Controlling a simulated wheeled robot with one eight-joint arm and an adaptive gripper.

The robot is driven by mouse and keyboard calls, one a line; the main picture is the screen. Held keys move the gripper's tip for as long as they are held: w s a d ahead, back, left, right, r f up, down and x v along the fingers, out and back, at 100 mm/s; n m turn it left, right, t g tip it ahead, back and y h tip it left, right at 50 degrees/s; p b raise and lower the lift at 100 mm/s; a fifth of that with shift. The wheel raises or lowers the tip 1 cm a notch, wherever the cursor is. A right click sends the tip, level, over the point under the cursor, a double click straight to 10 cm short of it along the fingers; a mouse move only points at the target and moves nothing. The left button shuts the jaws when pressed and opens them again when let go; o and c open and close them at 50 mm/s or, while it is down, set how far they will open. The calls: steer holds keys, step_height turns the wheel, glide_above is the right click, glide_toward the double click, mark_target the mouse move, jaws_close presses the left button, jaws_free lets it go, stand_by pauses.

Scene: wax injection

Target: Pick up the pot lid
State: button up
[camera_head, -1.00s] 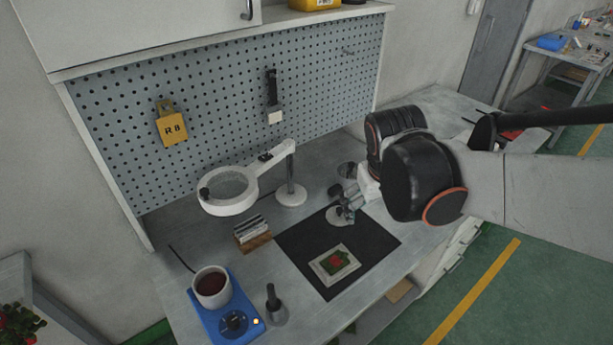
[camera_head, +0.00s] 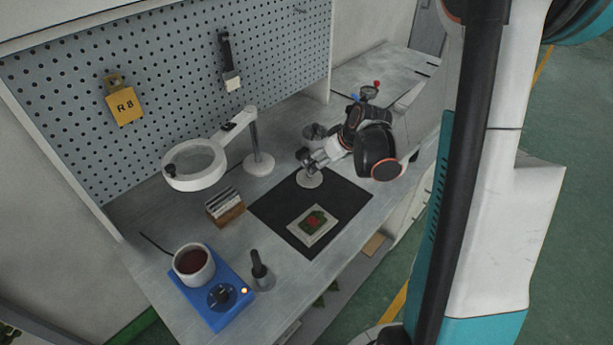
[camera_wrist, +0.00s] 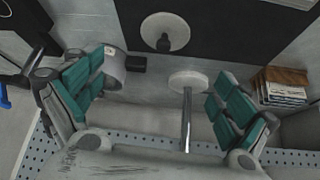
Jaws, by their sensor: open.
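The pot lid, a pale round disc with a dark knob, lies on the black mat (camera_head: 345,195) near its back corner in the head view (camera_head: 310,180). In the wrist view the lid (camera_wrist: 178,27) is near the top edge, knob facing the camera. My gripper (camera_head: 312,162) is beside and above the lid, partly covering it in the head view. In the wrist view my gripper (camera_wrist: 160,90) is open, its teal-padded fingers wide apart with nothing held. The lid lies beyond the space between them.
A magnifier lamp (camera_head: 195,165) stands left of the lid; its base and post (camera_wrist: 187,84) show between my fingers.

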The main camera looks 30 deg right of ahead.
steer(key=b, duration=0.2)
glide_above(316, 182)
step_height(316, 182, down, 6)
steer(key=shift+d+r, duration=0.1)
steer(key=shift+r, duration=0.05)
steer(key=shift+a+b+x, duration=0.15)
steer(key=shift+b+x, duration=0.5)
steer(key=shift+x, duration=0.75)
steer(key=shift+a+b+x, duration=0.1)
steer(key=shift+b+x, duration=0.5)
steer(key=shift+x, duration=0.8)
steer(key=shift+r, duration=0.15)
steer(key=c, duration=1.2)
